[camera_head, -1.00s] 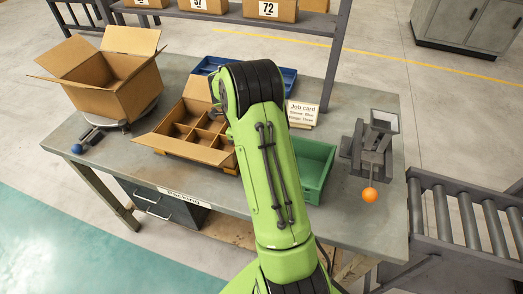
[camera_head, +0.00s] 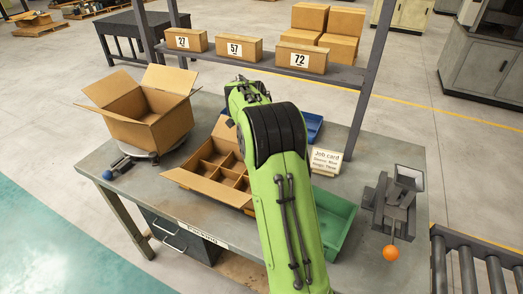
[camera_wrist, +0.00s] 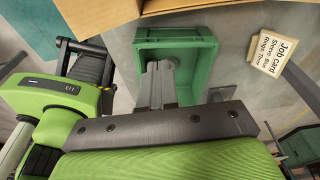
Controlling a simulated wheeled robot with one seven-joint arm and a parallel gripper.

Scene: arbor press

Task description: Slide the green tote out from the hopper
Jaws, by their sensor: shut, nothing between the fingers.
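The green tote (camera_head: 338,222) is an open-topped box on the bench, partly hidden behind my arm in the head view. In the wrist view the tote (camera_wrist: 204,75) shows its rim and inner walls. My gripper (camera_wrist: 160,70) is shut and empty, and its fingers overlap the tote's opening there; I cannot tell whether they touch it. In the head view my arm hides the gripper. I cannot make out a hopper for certain. The dark arbor press (camera_head: 392,203), with an orange ball (camera_head: 391,253) on its handle, stands right of the tote.
A job card (camera_head: 325,160) stands behind the tote. A divided cardboard box (camera_head: 190,180) is left of my arm. A blue tray (camera_head: 314,127) lies behind it. An open carton (camera_head: 150,105) sits at the left. A roller conveyor (camera_head: 470,270) is at the right.

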